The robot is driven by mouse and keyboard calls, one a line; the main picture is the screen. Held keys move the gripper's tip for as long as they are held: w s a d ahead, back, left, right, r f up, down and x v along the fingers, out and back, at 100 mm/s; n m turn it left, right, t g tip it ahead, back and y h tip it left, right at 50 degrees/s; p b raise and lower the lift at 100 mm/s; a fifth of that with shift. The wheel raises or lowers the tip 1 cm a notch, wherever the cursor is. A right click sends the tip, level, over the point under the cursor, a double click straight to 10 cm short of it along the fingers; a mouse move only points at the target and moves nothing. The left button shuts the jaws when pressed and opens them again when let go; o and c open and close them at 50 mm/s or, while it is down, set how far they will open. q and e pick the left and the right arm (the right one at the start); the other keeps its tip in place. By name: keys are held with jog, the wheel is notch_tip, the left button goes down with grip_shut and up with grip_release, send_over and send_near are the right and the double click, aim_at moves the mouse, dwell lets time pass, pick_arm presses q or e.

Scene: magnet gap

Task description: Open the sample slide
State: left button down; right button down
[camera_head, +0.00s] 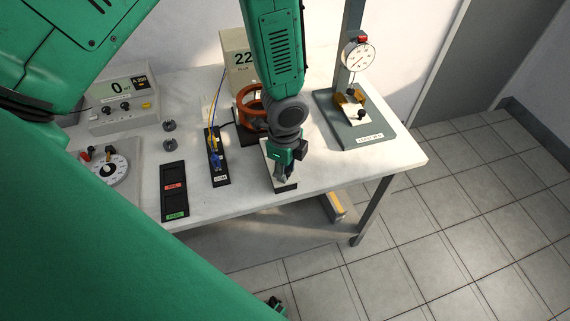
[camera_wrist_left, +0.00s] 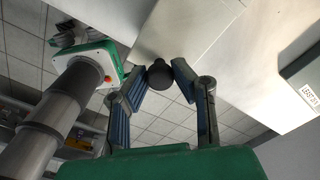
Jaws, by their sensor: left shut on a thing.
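My left gripper (camera_head: 283,172) reaches down from the top middle to the front of a slide unit with a pale top and a dark base (camera_head: 285,188), near the table's front edge. In the left wrist view its blue-padded fingers (camera_wrist_left: 160,88) are shut on a dark round knob (camera_wrist_left: 160,74) at the edge of a pale surface. The gripper hides the knob and much of the slide unit in the head view. I cannot tell how far out the slide is. My right gripper is not clearly in view.
An orange coil (camera_head: 250,103) stands behind the slide unit. A dial gauge (camera_head: 358,55) on a grey stand (camera_head: 355,128) is to the right. A black terminal strip (camera_head: 216,170) with cables and a dark two-slot tray (camera_head: 174,193) are to the left. Open floor lies in front.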

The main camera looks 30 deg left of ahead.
pick_arm(q)
jog(key=shift+s, duration=0.15)
jog(key=shift+s+d, duration=0.1)
jog(key=shift+d, duration=0.25)
jog(key=c, duration=1.6)
grip_release()
jog(key=shift+d+r, duration=0.1)
jog(key=shift+d, duration=0.1)
jog(key=shift+o, duration=1.3)
jog(key=shift+d, duration=0.25)
jog(key=shift+a, duration=0.25)
jog(key=shift+a+r, duration=0.15)
jog(key=r, duration=0.4)
jog(key=shift+a+r, duration=0.1)
jog(key=shift+a, duration=0.1)
notch_tip(320, 180, up, 7)
jog(key=shift+d+r, duration=0.2)
jog(key=shift+d, duration=0.1)
pick_arm(e)
jog(key=shift+d, duration=0.2)
pick_arm(q)
jog(key=shift+d, duration=0.1)
